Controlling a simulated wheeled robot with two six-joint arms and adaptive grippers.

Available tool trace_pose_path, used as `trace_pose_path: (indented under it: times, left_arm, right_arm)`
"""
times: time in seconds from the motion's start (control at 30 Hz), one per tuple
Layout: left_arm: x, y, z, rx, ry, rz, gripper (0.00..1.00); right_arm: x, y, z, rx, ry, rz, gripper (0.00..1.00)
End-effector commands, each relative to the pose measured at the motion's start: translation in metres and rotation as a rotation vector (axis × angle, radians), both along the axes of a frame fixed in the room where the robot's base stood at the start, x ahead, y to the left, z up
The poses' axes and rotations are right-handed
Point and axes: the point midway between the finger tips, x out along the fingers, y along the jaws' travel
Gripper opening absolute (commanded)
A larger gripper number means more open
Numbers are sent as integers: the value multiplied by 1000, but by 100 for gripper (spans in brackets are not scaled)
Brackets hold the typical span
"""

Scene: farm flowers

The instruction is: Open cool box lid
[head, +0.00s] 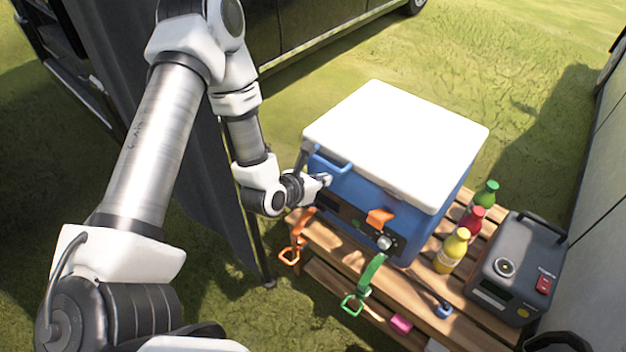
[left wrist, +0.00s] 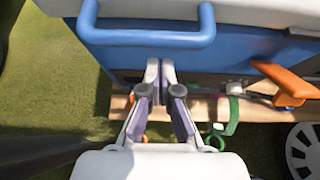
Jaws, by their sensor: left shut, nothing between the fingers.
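The cool box (head: 350,190) is blue with a white lid (head: 398,138) and stands on a wooden slatted table. The lid looks closed, lying flat on the box. A blue handle (head: 330,162) shows on the box's near left side; in the left wrist view the blue handle (left wrist: 150,38) runs across the top. My left gripper (head: 322,181) is at the box's front left, just below the handle. In the left wrist view my left gripper (left wrist: 160,68) has its fingertips together and empty, below the handle bar. My right gripper is not in view.
An orange clip (head: 380,217) sticks out from the box front. Green, red and yellow bottles (head: 452,250) stand right of it, beside a grey power unit (head: 517,268). Orange and green straps (head: 363,285) hang at the wooden table's (head: 325,245) front edge. A vehicle stands behind.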

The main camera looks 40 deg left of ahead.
Motion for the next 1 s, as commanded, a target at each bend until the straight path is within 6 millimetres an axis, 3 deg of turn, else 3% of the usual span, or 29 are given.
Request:
trace_pose_path:
  times: [0.13,0.67,0.87,1.0]
  left_arm:
    - [3,0,17,0,1,-1,0]
    - [3,0,25,3,12,-1,0]
    - [3,0,48,8,52,-1,0]
    - [1,0,77,14,112,-1,0]
  right_arm:
    - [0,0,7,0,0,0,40]
    - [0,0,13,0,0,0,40]
    - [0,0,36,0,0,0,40]
    - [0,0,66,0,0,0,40]
